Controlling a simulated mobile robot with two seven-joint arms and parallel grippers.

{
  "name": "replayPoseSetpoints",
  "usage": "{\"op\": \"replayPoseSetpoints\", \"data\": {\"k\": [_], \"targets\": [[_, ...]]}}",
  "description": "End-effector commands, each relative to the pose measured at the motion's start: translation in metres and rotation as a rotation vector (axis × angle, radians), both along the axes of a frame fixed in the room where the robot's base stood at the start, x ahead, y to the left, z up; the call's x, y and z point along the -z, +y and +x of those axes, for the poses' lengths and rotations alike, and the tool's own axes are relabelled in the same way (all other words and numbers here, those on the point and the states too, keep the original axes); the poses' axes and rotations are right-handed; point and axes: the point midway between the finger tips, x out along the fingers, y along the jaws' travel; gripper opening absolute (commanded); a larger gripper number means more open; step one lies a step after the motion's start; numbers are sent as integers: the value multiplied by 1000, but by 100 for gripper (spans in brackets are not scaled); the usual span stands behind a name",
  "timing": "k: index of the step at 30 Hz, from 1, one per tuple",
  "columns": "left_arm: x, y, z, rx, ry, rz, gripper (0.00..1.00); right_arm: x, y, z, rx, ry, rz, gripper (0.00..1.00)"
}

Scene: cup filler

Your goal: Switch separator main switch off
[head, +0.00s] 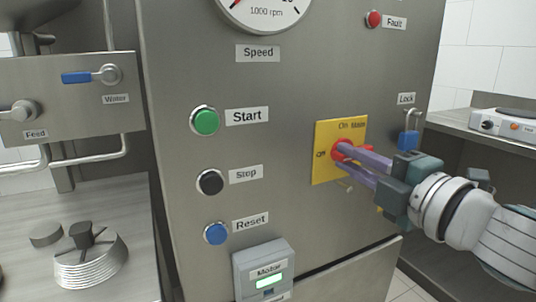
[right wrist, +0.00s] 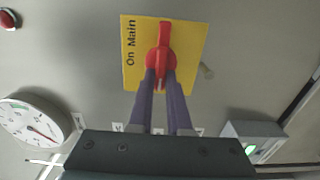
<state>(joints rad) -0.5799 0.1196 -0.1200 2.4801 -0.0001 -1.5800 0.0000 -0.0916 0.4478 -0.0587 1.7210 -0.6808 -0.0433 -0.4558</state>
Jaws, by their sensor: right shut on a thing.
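The main switch is a red handle (head: 340,150) on a yellow plate (head: 327,132) marked "On Main" at the top and "Off" at the left. The fingers hide part of the handle and plate. My left gripper is not in view.
Start (head: 205,121), Stop (head: 210,182) and Reset (head: 216,234) buttons sit left of the switch. A blue padlock (head: 408,140) hangs close above my right wrist. A small metal peg (head: 344,187) stands out below the switch. A motor display box (head: 262,262) juts out lower down.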

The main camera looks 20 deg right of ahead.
Motion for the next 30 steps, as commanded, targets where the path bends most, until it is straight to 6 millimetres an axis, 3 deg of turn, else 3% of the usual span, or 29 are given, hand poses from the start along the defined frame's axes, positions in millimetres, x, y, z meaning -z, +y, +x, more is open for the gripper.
{"op": "replayPoseSetpoints", "data": {"k": [13, 14, 21, 30], "targets": [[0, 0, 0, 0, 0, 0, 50, 0, 0, 0, -1, -1, -14, 0], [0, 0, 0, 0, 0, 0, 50, 0, 0, 0, -1, -1, -14, 17], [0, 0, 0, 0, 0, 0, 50, 0, 0, 0, 0, -1, -12, 44], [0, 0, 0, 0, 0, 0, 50, 1, 0, -2, 0, 0, -11, 46]]}}
